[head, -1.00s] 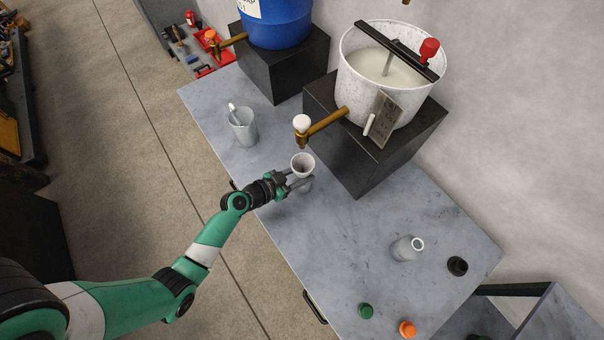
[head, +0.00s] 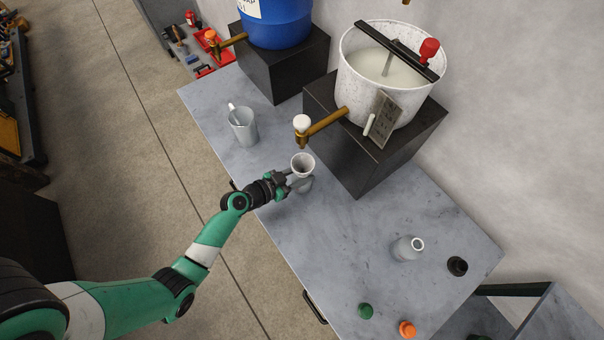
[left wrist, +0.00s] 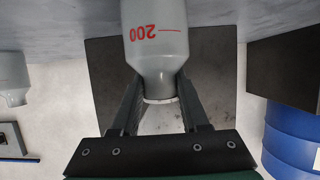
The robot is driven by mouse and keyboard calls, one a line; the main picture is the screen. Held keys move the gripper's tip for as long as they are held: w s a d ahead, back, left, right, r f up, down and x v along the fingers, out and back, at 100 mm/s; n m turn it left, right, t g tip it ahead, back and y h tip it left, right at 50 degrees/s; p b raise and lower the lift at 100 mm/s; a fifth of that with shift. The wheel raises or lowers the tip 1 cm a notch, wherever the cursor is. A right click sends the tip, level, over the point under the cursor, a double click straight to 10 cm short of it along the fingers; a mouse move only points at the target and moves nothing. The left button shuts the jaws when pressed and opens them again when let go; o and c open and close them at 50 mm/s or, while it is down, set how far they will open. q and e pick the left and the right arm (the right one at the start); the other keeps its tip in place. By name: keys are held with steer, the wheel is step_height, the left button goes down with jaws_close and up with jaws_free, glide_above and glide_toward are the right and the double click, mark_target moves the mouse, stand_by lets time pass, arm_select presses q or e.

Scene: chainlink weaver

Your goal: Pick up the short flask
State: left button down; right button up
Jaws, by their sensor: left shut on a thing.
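A grey flask with a wide pale mouth (head: 303,160) stands upright near the table's left edge, just below the white-knobbed tap. My left gripper (head: 298,183) is shut on its neck from the left. In the left wrist view the same flask (left wrist: 155,45), with a red 200 mark, shows upside down, its neck between the two fingers (left wrist: 160,88). A second grey flask (head: 408,248) with a narrow neck stands apart at the right; it also shows at the left of the wrist view (left wrist: 12,80). My right gripper is not in view.
A grey mug (head: 243,127) stands behind my gripper. The brass tap (head: 325,122) of the white bucket (head: 370,85) hangs close above the held flask. A black block (head: 350,150) stands beside it. Green (head: 366,311), orange (head: 407,329) and black (head: 457,266) caps lie at the right.

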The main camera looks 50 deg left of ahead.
mark_target(302, 169)
arm_select(q)
steer(key=shift+r, duration=0.15)
stand_by(0.4)
steer(key=shift+r+p, duration=0.35)
steer(key=shift+r, duration=0.2)
steer(key=shift+r+p, duration=0.3)
steer(key=shift+r, duration=0.65)
steer(key=s+d+r+p, duration=0.4)
steer(key=s+d+r, duration=0.3)
steer(key=s, duration=0.5)
step_height(302, 169, up, 3)
steer(key=shift+d+f, duration=0.1)
steer(key=shift+d, duration=0.1)
